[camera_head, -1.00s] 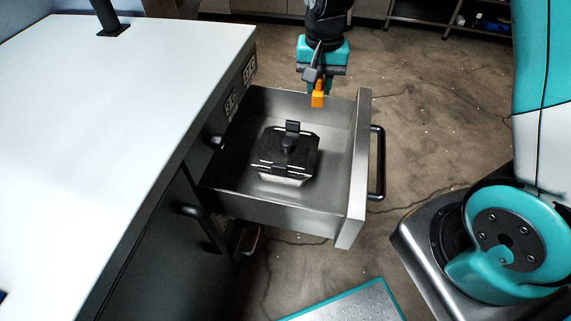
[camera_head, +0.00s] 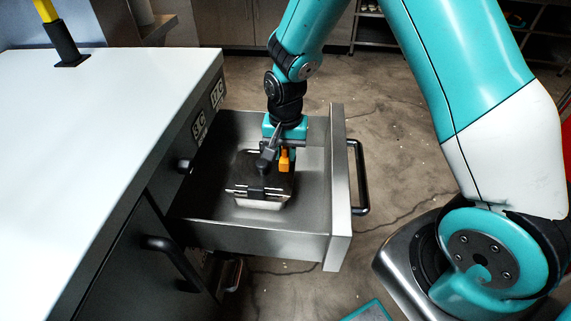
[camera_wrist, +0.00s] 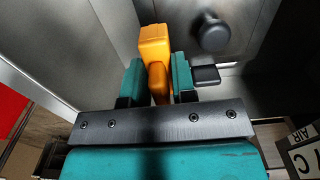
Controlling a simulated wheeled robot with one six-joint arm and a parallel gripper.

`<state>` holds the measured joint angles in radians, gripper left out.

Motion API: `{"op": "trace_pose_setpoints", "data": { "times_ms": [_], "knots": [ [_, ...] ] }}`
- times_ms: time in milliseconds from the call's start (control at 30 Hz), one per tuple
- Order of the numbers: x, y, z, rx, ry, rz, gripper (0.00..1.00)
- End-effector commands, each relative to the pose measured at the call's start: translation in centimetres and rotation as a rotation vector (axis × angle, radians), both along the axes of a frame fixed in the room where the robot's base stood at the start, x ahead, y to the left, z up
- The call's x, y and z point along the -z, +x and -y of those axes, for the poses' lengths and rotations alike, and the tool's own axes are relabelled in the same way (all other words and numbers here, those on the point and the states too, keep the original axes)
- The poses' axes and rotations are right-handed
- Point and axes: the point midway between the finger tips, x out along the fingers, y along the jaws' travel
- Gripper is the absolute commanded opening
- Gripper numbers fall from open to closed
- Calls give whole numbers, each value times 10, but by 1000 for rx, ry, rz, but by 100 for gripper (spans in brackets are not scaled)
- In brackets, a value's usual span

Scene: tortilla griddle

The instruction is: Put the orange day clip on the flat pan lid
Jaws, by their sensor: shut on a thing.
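The orange day clip (camera_head: 284,160) is held in my gripper (camera_head: 283,150) inside the open drawer. In the wrist view, the clip (camera_wrist: 155,55) stands between the two teal fingers of my gripper (camera_wrist: 156,82), which are shut on it. The flat pan lid (camera_head: 243,165) is dark, with a black knob, and sits on a pan in the drawer. In the wrist view the lid (camera_wrist: 192,14) and its round black knob (camera_wrist: 212,34) show to the right of the clip. The clip is over or close to the lid; I cannot tell whether they touch.
The metal drawer (camera_head: 195,215) is pulled out, with its front panel (camera_head: 340,190) and black handle (camera_head: 361,178) on the right. A white countertop (camera_head: 95,130) lies to the left. The drawer walls stand close around my gripper.

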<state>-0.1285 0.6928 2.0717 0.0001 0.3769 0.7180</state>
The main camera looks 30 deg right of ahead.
Motion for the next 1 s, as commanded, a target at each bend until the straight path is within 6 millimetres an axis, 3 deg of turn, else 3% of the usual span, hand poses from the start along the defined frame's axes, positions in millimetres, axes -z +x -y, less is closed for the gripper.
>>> {"op": "trace_pose_setpoints", "data": {
  "times_ms": [300, 667, 700, 800, 1000],
  "knots": [
    [42, -1, 0, 0, 0, -1, 2],
    [46, 0, 0, 0, 0, 0, 2],
    [45, 0, 0, 0, 0, 0, 32],
    [45, 0, 0, 0, 0, 0, 50],
    [45, 0, 0, 0, 0, 0, 50]
  ]
}}
